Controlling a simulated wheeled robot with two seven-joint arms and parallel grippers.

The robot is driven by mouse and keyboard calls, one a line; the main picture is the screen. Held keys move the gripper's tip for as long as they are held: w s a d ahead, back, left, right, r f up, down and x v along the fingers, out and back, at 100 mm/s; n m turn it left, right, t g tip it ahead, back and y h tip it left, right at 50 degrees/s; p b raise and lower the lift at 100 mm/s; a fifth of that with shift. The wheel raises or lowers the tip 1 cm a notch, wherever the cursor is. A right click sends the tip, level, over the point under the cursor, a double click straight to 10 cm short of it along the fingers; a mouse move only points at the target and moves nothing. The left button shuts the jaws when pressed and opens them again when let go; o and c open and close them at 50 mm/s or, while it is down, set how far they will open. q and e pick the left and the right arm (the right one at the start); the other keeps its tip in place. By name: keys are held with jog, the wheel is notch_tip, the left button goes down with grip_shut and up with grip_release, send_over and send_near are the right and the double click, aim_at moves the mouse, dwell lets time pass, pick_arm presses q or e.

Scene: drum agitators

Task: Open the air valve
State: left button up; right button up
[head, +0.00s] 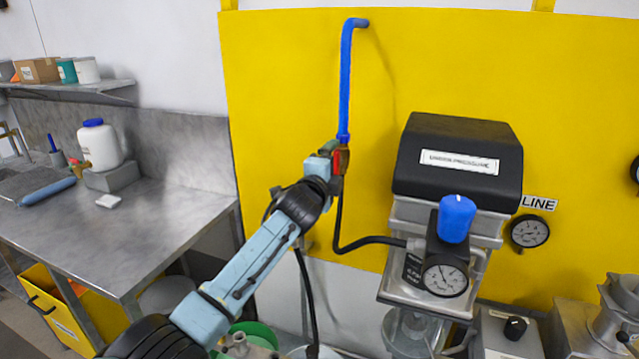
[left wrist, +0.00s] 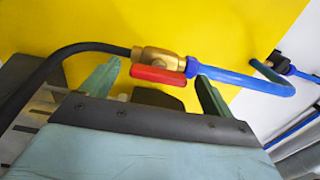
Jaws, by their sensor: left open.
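The air valve (left wrist: 158,59) is a brass body with a red lever handle (left wrist: 160,75), set between the blue pipe (left wrist: 245,80) and the black hose (left wrist: 60,55). The red handle (head: 341,161) also shows in the head view, below the blue pipe (head: 345,90). It appears to lie roughly along the pipe. My left gripper (left wrist: 157,84) is open, with one finger on each side of the handle in the left wrist view. Whether the fingers touch it I cannot tell. In the head view my left gripper (head: 328,163) partly hides the valve. My right gripper is not in view.
A yellow panel (head: 290,70) stands behind the valve. To the right is the black-topped pressure unit (head: 460,135) with a blue knob (head: 457,218) and a gauge (head: 444,280). A steel bench (head: 150,215) with a white jug (head: 101,147) is at left.

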pick_arm(q)
jog(key=v, duration=1.2)
jog(key=shift+s+b, duration=0.35)
jog(key=shift+a, duration=0.1)
